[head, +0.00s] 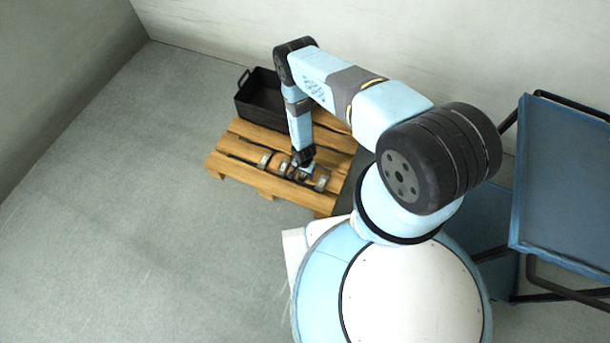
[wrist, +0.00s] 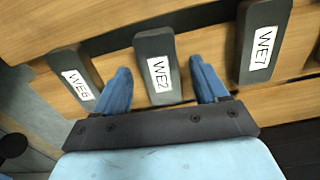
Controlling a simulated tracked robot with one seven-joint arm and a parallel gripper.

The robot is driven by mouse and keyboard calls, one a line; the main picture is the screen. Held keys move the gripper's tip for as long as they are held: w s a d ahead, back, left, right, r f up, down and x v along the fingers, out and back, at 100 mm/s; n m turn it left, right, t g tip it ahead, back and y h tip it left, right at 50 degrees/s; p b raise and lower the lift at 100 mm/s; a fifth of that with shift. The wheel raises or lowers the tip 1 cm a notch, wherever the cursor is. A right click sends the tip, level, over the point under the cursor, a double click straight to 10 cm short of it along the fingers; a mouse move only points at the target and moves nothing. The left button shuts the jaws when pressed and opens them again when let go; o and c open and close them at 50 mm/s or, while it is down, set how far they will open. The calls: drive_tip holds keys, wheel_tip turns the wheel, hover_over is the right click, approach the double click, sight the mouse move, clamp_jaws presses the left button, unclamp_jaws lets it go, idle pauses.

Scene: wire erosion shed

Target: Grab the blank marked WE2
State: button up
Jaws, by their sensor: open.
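The blank marked WE2 (wrist: 157,65) is a dark grey block with a white label, in the middle of the wrist view. My gripper (wrist: 160,66) is open, with one blue finger on each side of this blank and a visible gap to each. The blank is not held. In the head view my gripper (head: 306,169) is low over the pallet among small grey blanks, whose labels are too small to read there.
The wooden pallet (head: 232,163) has dark gaps between slats. A black bin (head: 262,98) stands at its back; a blue table (head: 565,170) stands right.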

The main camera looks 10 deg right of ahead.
clamp_jaws()
idle(0.8)
